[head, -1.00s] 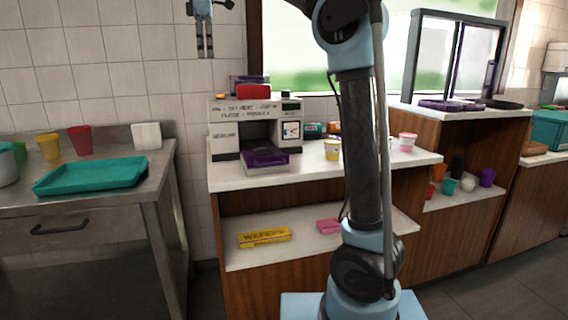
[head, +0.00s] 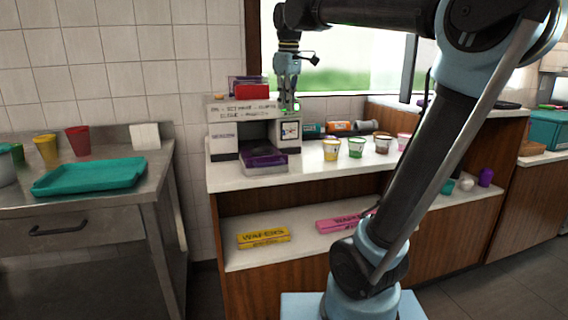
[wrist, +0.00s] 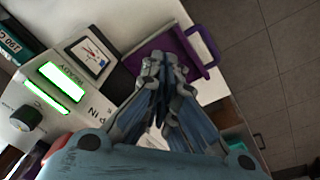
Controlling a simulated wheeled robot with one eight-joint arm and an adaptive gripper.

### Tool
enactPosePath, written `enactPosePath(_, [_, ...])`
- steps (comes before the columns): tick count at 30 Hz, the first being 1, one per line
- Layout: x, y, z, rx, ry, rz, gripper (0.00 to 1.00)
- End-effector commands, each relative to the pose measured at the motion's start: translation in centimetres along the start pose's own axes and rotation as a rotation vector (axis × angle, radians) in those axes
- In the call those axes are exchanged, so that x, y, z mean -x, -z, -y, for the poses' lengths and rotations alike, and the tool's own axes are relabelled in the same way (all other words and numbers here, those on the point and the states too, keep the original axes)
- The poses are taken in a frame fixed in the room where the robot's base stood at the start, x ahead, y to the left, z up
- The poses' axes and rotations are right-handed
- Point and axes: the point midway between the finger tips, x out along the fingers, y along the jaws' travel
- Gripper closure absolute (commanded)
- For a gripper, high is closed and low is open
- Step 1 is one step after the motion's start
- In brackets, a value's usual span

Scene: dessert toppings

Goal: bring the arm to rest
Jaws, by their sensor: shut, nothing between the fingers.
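My gripper (head: 288,104) hangs pointing down in front of the right part of the white machine (head: 222,138) on the counter. In the wrist view my gripper (wrist: 163,62) has its fingers together with nothing between them, in front of the machine's purple tray (wrist: 205,45). The tray also shows in the head view (head: 263,160), at the machine's front. In the wrist view a green-lit display (wrist: 62,80) and a dark knob (wrist: 27,117) show on the machine's face. I cannot tell whether the fingertips touch anything.
Several small cups, including a yellow one (head: 331,150) and a green one (head: 356,148), stand on the counter right of the machine. A yellow wafers box (head: 263,238) and a pink box (head: 345,222) lie on the shelf below. A teal tray (head: 90,177) lies on the steel table.

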Motion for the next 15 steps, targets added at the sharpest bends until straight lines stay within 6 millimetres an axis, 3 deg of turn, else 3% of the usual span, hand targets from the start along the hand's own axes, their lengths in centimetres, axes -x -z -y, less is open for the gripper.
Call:
enactPosePath(3, [-3.4,-4.4,0.0,-0.125,-0.009,-0.004,1.00])
enactPosePath(15, [-16.1,-17.6,2.8,-0.533,-0.039,-0.024,1.00])
